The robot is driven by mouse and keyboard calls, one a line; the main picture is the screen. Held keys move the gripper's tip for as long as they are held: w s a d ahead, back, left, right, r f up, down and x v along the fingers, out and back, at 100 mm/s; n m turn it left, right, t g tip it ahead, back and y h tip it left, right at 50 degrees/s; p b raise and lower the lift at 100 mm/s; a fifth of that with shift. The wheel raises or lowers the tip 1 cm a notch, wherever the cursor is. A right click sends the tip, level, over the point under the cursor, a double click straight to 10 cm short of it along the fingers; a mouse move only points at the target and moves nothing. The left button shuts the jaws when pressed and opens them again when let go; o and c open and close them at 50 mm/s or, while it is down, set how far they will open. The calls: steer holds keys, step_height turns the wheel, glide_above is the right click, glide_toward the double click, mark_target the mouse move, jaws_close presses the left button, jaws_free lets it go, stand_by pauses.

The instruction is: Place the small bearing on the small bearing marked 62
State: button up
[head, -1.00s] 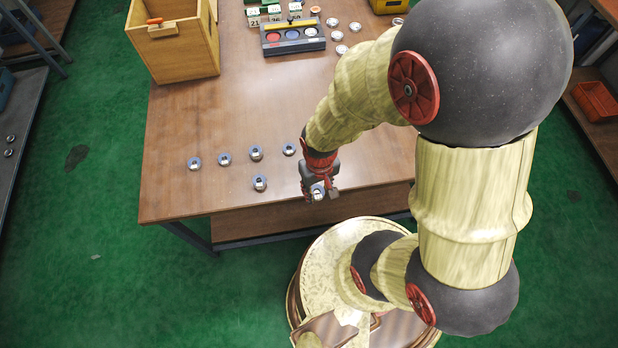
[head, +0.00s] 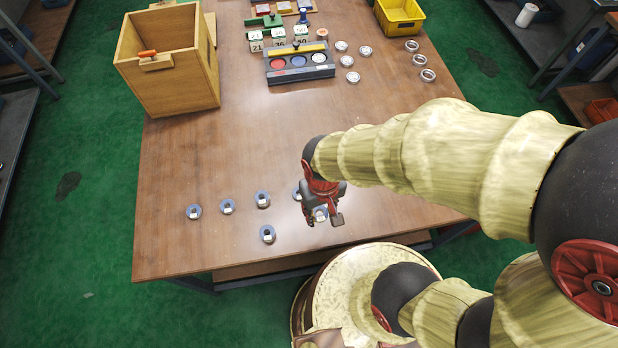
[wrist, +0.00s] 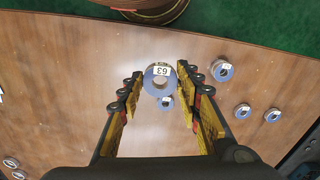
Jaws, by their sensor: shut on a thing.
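My gripper (head: 323,217) is shut on a small bearing ring (wrist: 152,85), seen between its fingertips in the wrist view. The ring has a pale label that looks like 63 upside down; I cannot read the last digit surely. It is held above the table near the front edge. In the head view a bearing (head: 297,193) is partly hidden by my gripper. More small labelled bearings (head: 262,199), (head: 267,234), (head: 227,207), (head: 193,212) lie to the left, their numbers too small to read.
A wooden box (head: 167,88) stands at the back left of the table (head: 240,140). A tray with coloured round spots (head: 299,75) and number cards (head: 279,44) are at the back. Several loose rings (head: 353,77) and a yellow bin (head: 400,22) are back right. Mid-table is clear.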

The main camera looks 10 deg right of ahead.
steer(key=shift+w+f, duration=0.15)
steer(key=w+a+f+b, duration=0.1)
steer(key=w+f, duration=0.2)
steer(key=w, duration=0.1)
steer(key=w+a+f+b, duration=0.1)
steer(key=w+f, duration=0.2)
steer(key=w, duration=0.1)
steer(key=w+a+f+b, duration=0.1)
steer(key=w+f+b, duration=0.1)
steer(key=w+f, duration=0.1)
steer(key=shift+w+f, duration=0.2)
steer(key=shift+w, duration=0.65)
steer(key=shift+w+f, duration=0.15)
steer(key=shift+f, duration=0.2)
steer(key=shift+f+b, duration=0.5)
steer(key=shift+f, duration=0.8)
steer(key=shift+f, duration=0.2)
steer(key=o, duration=1.2)
steer(key=shift+o, duration=0.2)
